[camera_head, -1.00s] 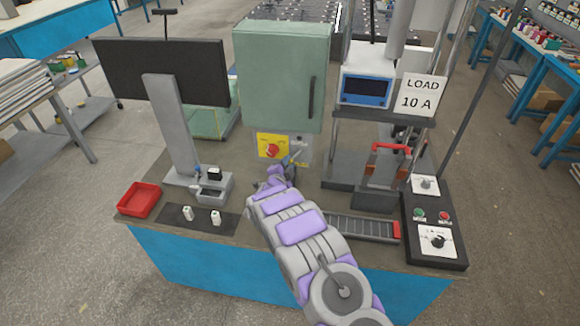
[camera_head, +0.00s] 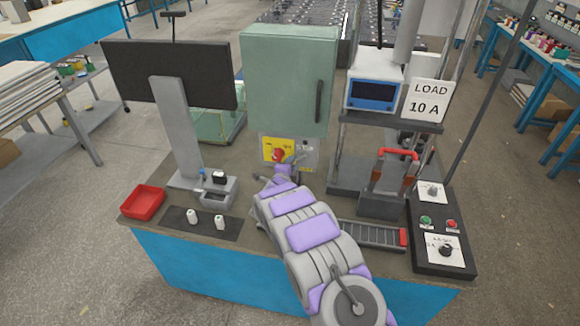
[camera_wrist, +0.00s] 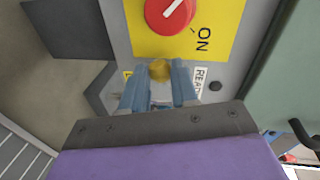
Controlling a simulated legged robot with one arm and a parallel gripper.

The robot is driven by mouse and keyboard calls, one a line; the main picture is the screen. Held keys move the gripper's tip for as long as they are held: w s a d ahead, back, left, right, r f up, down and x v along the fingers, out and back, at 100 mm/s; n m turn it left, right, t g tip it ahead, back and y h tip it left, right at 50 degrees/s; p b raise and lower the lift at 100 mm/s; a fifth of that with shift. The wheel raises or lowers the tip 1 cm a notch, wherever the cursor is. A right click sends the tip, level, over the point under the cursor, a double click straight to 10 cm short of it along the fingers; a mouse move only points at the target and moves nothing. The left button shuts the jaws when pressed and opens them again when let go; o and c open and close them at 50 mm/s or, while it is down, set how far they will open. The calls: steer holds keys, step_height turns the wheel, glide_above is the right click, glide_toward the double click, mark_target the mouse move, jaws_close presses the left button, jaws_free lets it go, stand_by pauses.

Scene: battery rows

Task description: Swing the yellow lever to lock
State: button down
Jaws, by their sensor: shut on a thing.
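A small yellow rounded piece (camera_wrist: 160,70), seemingly the yellow lever's end, shows between my blue fingers in the wrist view. My gripper (camera_wrist: 158,88) is shut on it, just below the yellow plate (camera_wrist: 222,22). That plate carries a red dial (camera_wrist: 170,12) and the word ON. Most of the lever is hidden by my fingers. In the head view my gripper (camera_head: 294,168) is at the panel under the green cabinet (camera_head: 288,80), beside the yellow plate (camera_head: 268,143). My arm hides part of it, and the lever cannot be made out there.
The monitor (camera_head: 170,75) and red tray (camera_head: 143,202) stand to the left. A black mat (camera_head: 178,218) holds white pieces. To the right are a red-handled device (camera_head: 398,155), a roller strip (camera_head: 375,233) and a control box (camera_head: 440,262).

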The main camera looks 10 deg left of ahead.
steer(key=c, duration=0.9)
jaws_free()
steer(key=shift+o, duration=0.2)
steer(key=p+v, duration=0.2)
steer(key=v, duration=1.5)
steer(key=shift+s, duration=0.15)
